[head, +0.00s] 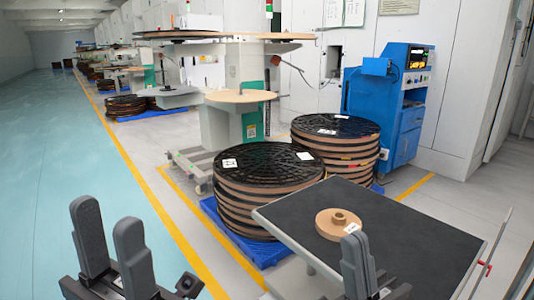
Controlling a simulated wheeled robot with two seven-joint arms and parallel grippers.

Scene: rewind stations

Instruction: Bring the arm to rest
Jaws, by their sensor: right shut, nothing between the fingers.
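My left gripper (108,217) is at the lower left of the head view, over the floor. Its two dark grey fingers point up and stand apart, with nothing between them. My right gripper (354,242) is at the bottom right of centre, in front of the dark-topped table (420,235). Its fingers are together and hold nothing. A tan round reel (324,224) with a raised hub and a white label lies flat on the table. The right fingers overlap its near right edge in the picture; I cannot tell whether they touch it.
Two stacks of black-and-brown reels, the near one (268,190) and the far one (335,145), stand on blue pallets behind the table. A blue machine (385,105) stands at the back right. A rewind station (240,98) stands behind. The teal floor (60,150) on the left is clear.

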